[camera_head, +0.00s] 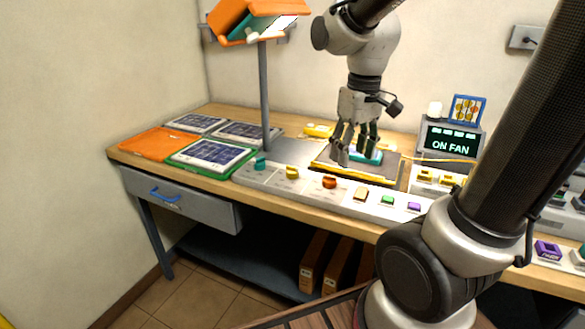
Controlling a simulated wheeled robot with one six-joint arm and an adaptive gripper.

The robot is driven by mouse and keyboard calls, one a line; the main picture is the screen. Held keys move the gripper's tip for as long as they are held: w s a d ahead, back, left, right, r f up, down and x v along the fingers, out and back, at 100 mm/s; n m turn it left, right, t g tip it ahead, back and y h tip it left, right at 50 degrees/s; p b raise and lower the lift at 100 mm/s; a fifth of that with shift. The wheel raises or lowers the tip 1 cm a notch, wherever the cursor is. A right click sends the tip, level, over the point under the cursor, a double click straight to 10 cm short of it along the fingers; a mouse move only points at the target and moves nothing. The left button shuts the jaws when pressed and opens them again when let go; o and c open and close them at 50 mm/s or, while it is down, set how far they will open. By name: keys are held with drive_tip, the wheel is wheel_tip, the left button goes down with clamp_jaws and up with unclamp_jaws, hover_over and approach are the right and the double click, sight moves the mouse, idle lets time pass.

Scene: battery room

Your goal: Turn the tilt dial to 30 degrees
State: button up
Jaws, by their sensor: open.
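Three knobs sit in a row on a pale control strip (310,190) at the bench's front edge: a teal knob (260,163), a yellow knob (292,172) and an orange knob (329,182). Their labels are too small to read, so I cannot tell which is the tilt dial or its angle. A post behind the teal knob carries a tilted orange-framed panel (235,20). My gripper (355,155) is open, pointing down above a dark, yellow-edged plate (335,167), behind and right of the orange knob. A teal thing (373,156) shows partly behind its fingers.
Square buttons (387,200) continue right along the strip. A screen (451,140) reads "ON FAN". Solar panels (208,154) and an orange tray (157,141) lie at the left. A yellow item (318,131) lies behind the plate. My arm hides part of the right bench.

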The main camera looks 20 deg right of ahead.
sight(293, 167)
drive_tip(key=w+a+f+n, duration=0.2)
drive_tip(key=w+f+n, duration=0.1)
drive_tip(key=w+n, duration=0.1)
drive_tip(key=w+a+f+n+g, duration=0.1)
drive_tip(key=w+f+n, duration=0.1)
drive_tip(key=w+n, duration=0.2)
drive_tip(key=w+a+f+n, duration=0.2)
drive_tip(key=w+f+n, duration=0.1)
drive_tip(key=w, duration=0.6)
drive_tip(key=shift+w+a+f+n+g, duration=0.1)
drive_tip(key=shift+a+f+n+g, duration=0.25)
drive_tip(key=shift+n, duration=0.15)
drive_tip(key=w+n, duration=0.1)
drive_tip(key=w+r+n, duration=0.1)
drive_tip(key=n, duration=0.1)
drive_tip(key=w+n+t, duration=0.1)
drive_tip(key=shift+w+a+r+n, duration=0.25)
drive_tip(key=shift+a+n, duration=0.05)
drive_tip(key=shift+w+r+n, duration=0.1)
drive_tip(key=shift+w+n, duration=0.05)
drive_tip(key=shift+n, duration=1.65)
drive_tip(key=shift+f, duration=0.45)
wheel_tip(293, 167, down, 7)
